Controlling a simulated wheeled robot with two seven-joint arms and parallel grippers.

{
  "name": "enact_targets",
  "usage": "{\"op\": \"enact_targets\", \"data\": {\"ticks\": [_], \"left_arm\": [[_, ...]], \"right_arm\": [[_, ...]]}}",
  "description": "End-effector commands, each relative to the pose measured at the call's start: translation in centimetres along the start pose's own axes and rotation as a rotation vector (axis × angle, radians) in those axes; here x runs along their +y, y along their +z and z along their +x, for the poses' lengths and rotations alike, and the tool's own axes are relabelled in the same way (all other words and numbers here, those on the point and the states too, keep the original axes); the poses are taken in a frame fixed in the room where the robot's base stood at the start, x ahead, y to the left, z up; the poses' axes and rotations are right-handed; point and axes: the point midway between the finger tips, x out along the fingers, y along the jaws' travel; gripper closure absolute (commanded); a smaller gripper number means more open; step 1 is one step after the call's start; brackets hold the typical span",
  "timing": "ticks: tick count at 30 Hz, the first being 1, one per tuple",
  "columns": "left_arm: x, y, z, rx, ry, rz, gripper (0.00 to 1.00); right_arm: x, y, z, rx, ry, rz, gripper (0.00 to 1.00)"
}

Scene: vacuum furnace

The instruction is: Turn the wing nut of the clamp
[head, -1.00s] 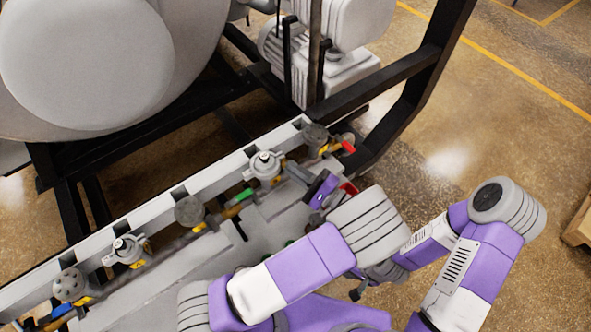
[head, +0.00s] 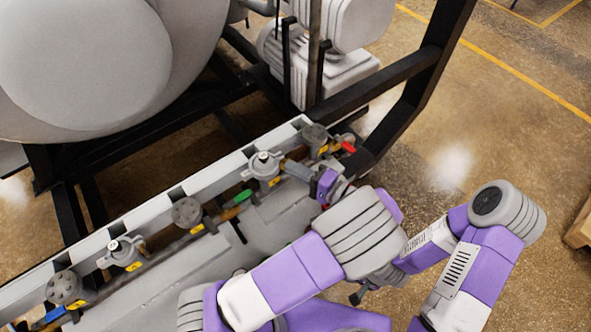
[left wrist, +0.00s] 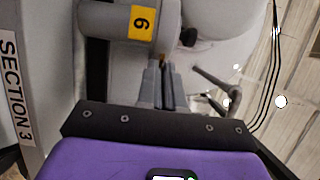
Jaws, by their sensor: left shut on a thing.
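My left gripper (head: 287,166) reaches from the lower right to a round grey clamp fitting (head: 264,164) with a yellow tag, on the long manifold. In the left wrist view my left gripper (left wrist: 164,72) has its two narrow fingers close together at the lower edge of a grey cylindrical body with a yellow "6" tag (left wrist: 142,22). The fingers are shut on a small part that I take to be the wing nut; the fingers and the body hide it. My right gripper (head: 360,292) is low at the centre, mostly behind my left arm, and its jaws do not show clearly.
The grey manifold rail (head: 160,208) carries several similar fittings and valves. A red-handled valve (head: 347,147) is just right of the clamp, and a green handle (head: 243,196) is to its left. A black frame (head: 415,75) stands behind. Open floor lies to the right.

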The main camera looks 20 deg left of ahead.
Motion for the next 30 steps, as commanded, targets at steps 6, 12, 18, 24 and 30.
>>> {"op": "enact_targets", "data": {"ticks": [6,12,18,24,30], "left_arm": [[-0.01,-0.01,-0.02,0.001,0.006,-0.012,1.0],[0.01,0.0,-0.01,0.001,0.006,-0.012,1.0],[0.01,0.0,-0.01,0.0,0.006,-0.011,0.69],[0.0,0.0,0.0,0.0,0.005,-0.01,0.67],[-0.02,-0.05,-0.85,0.003,0.003,-0.011,0.67]], "right_arm": [[0.01,0.0,0.04,0.0,0.0,0.0,1.0],[0.01,0.0,0.04,0.0,0.0,0.0,1.0],[0.02,0.0,0.04,0.0,0.0,0.0,1.0],[0.01,0.0,0.04,0.0,0.0,0.0,1.0],[0.02,0.0,0.04,0.0,0.0,0.0,1.0]]}}
